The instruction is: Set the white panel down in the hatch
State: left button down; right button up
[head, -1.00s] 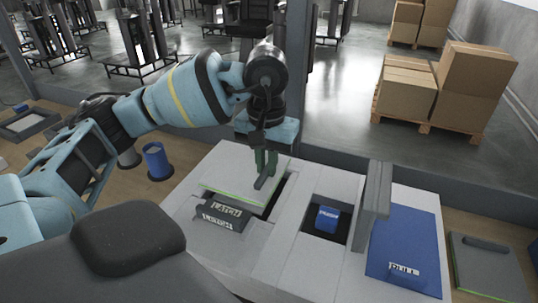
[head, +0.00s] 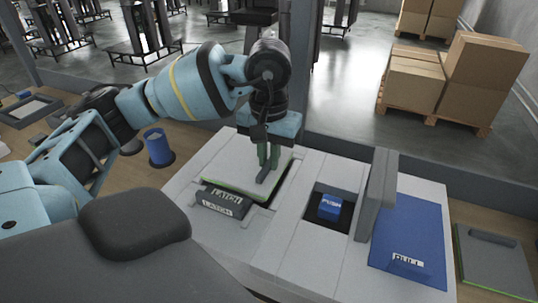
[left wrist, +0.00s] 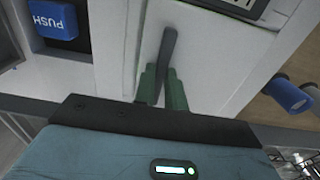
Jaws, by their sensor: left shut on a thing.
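The white panel (head: 235,174) has a green lower edge and a dark bar handle (left wrist: 168,50). My left gripper (head: 268,162) comes down from above with its green fingers (left wrist: 162,88) shut on the handle. The panel is over the hatch (head: 287,184) in the white housing, near its level. A narrow dark gap shows at the panel's right side. I cannot tell whether the panel touches the hatch's seat. A dark latch block (head: 222,202) lies at the panel's near edge. My right gripper is not in view.
Right of the hatch are a recess with a blue PUSH block (head: 330,206), an upright grey plate (head: 378,195) and a blue PULL panel (head: 408,235). A blue cup (head: 158,147) stands at the left. A grey-green panel (head: 492,260) lies at the far right.

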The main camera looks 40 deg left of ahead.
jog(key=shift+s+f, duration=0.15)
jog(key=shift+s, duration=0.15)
pick_arm(q)
jog(key=shift+f, duration=0.1)
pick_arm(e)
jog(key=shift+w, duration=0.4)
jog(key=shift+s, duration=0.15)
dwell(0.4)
pick_arm(q)
jog(key=shift+f, duration=0.15)
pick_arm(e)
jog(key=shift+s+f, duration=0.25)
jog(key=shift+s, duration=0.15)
pick_arm(q)
jog(key=shift+b, duration=0.3)
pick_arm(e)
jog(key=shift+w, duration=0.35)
pick_arm(q)
jog(key=shift+f, duration=0.15)
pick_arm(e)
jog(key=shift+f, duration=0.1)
pick_arm(q)
jog(key=shift+f, duration=0.1)
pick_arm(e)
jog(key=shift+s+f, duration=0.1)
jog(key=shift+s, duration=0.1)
